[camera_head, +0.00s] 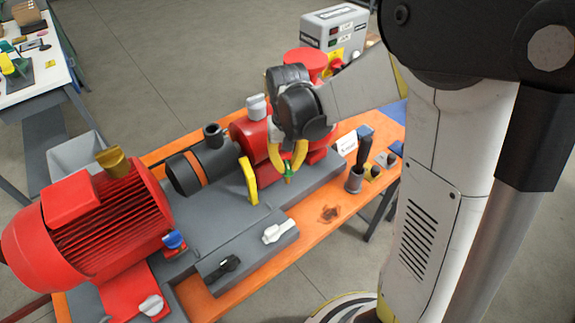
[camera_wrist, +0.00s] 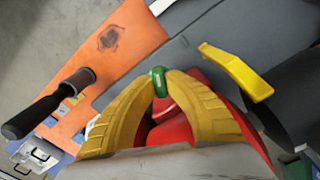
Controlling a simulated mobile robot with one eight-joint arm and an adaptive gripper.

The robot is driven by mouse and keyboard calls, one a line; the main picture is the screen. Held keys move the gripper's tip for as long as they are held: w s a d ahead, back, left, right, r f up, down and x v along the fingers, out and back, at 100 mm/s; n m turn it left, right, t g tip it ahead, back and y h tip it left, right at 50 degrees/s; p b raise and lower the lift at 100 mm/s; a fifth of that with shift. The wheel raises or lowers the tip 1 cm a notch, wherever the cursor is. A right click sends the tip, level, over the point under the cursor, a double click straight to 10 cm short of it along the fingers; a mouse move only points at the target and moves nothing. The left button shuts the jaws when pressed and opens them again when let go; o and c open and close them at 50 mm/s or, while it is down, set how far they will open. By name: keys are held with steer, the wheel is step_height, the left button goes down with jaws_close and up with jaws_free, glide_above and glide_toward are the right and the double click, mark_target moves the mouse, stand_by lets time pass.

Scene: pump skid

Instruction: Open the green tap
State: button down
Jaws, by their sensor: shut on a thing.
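The green tap (camera_wrist: 157,80) is a small rounded handle on the red pump body (camera_head: 250,134). In the head view the green tap (camera_head: 288,169) shows just below my fingers, on the right part of the skid. My gripper (camera_head: 288,160) has yellow fingers and reaches down over the tap from above. In the wrist view my gripper (camera_wrist: 160,88) is shut on the tap, with one fingertip on each side of it. The stem under the tap is mostly hidden by my fingers.
A yellow lever (camera_head: 249,180) stands close left of my gripper. White (camera_head: 278,231) and black (camera_head: 223,267) handles sit on the grey block in front. A dark-handled tool stands in a cup (camera_head: 355,180) to the right. The orange bench (camera_head: 318,228) has bare room in front.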

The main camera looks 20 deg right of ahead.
mark_target(288, 165)
steer(key=n, duration=0.5)
stand_by(0.6)
steer(key=c, duration=1.4)
jaws_free()
step_height(288, 165, up, 12)
steer(key=shift+r, duration=0.1)
